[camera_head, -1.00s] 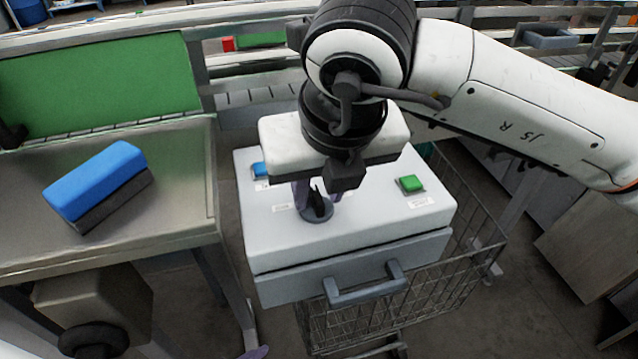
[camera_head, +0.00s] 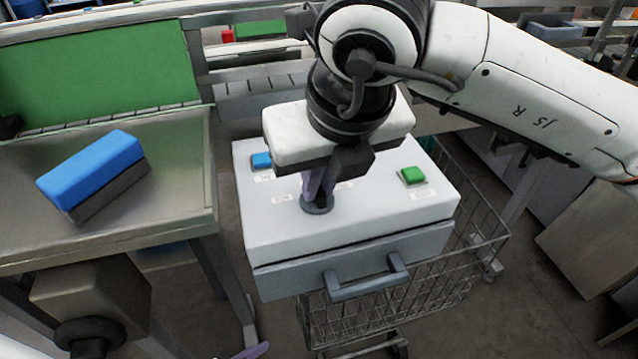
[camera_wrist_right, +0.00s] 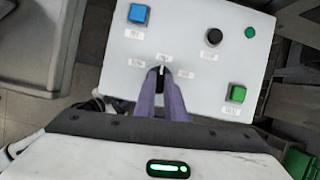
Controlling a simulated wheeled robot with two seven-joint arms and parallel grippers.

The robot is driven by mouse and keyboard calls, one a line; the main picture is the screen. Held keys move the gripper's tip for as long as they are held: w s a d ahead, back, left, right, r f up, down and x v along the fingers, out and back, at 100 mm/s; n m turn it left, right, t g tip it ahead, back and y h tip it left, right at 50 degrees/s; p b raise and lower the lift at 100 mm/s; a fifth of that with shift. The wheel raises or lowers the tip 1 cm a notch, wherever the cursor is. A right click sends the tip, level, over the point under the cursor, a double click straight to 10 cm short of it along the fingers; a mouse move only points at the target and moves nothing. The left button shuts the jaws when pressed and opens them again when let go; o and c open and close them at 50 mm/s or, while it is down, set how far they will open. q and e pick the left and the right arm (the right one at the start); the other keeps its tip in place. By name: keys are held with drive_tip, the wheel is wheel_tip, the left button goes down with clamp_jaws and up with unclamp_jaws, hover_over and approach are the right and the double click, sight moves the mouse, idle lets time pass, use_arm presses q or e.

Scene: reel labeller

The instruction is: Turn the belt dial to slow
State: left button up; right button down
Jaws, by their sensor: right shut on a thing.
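The belt dial (camera_head: 317,208) is a dark round knob on the top of a white control box (camera_head: 390,228). In the right wrist view the dial (camera_wrist_right: 160,71) shows a white pointer mark directed roughly at the middle of three small labels around it; their words are too small to read. My right gripper (camera_head: 318,195) points down from above, its purple fingers shut on the dial. The fingers (camera_wrist_right: 162,85) hide part of the knob. A purple sliver at the bottom edge of the head view may be my left gripper (camera_head: 256,351); its jaws cannot be made out.
A blue button (camera_head: 261,160) and a green button (camera_head: 412,176) flank the dial. A black knob (camera_wrist_right: 214,37) shows in the wrist view. The box has a front handle (camera_head: 368,278) and sits over a wire cart (camera_head: 470,250). A blue-topped block (camera_head: 92,172) lies on the left table.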

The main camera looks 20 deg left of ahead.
drive_tip(key=n+b, duration=0.2)
drive_tip(key=shift+w+d+f+g+y+b, duration=0.1)
drive_tip(key=shift+f+g+y+b, duration=0.2)
drive_tip(key=shift+y, duration=0.1)
drive_tip(key=shift+r+n+b, duration=0.1)
drive_tip(key=shift+n+b, duration=0.5)
drive_tip(key=shift+n, duration=0.4)
drive_tip(key=shift+w+d+r+n+g+y, duration=0.1)
drive_tip(key=shift+n+g+y, duration=0.2)
drive_tip(key=shift+n+g, duration=0.45)
drive_tip(key=n, duration=0.3)
drive_tip(key=shift+w+g, duration=0.1)
drive_tip(key=shift+g, duration=0.15)
drive_tip(key=shift+r+n+g, duration=0.1)
drive_tip(key=shift+n+g, duration=0.3)
drive_tip(key=shift+n, duration=0.35)
drive_tip(key=shift+w+n, duration=0.1)
drive_tip(key=shift+n, duration=0.3)
